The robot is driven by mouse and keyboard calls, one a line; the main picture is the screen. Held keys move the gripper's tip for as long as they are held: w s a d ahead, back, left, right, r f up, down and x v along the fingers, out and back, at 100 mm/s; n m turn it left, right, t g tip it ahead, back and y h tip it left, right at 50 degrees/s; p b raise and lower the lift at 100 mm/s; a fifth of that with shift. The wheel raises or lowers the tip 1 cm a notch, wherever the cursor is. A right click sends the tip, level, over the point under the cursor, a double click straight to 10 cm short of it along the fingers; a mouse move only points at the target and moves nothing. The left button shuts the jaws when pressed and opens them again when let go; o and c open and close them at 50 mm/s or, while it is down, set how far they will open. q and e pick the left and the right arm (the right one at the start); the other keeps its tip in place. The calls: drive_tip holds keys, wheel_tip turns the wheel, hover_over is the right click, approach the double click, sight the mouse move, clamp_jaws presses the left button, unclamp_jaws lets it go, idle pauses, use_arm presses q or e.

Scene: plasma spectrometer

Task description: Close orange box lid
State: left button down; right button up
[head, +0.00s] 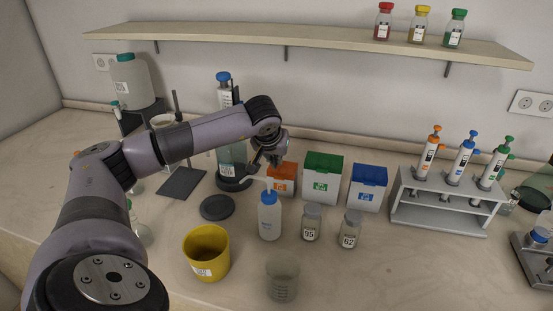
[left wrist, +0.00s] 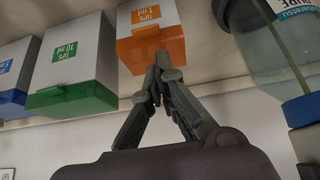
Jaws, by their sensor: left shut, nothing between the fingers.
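The orange box (head: 281,187) is a small white box with an orange lid and label, at the left end of a row of boxes. Its lid looks down on the box, like its neighbours' lids; the gripper hides part of it. In the left wrist view the orange box (left wrist: 150,14) appears upside down, with its orange lid (left wrist: 133,52) toward the fingers. My left gripper (head: 266,164) is at the lid's left side, empty. In the wrist view the left gripper (left wrist: 160,62) has its fingertips together, overlapping the lid; contact is unclear. My right gripper is not in view.
A green box (head: 322,180) and a blue box (head: 368,188) stand right of the orange one. A wash bottle (head: 269,216) and two small jars (head: 311,222) stand in front. A large bottle (head: 231,158) stands just left. A yellow cup (head: 206,252) is nearer.

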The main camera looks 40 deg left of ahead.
use_arm(q)
drive_tip(key=shift+r, duration=0.1)
drive_tip(key=shift+r+p, duration=0.7)
drive_tip(key=shift+r, duration=0.1)
drive_tip(key=v, duration=1.1)
drive_tip(key=shift+s+r, duration=0.25)
drive_tip(key=shift+r, duration=0.05)
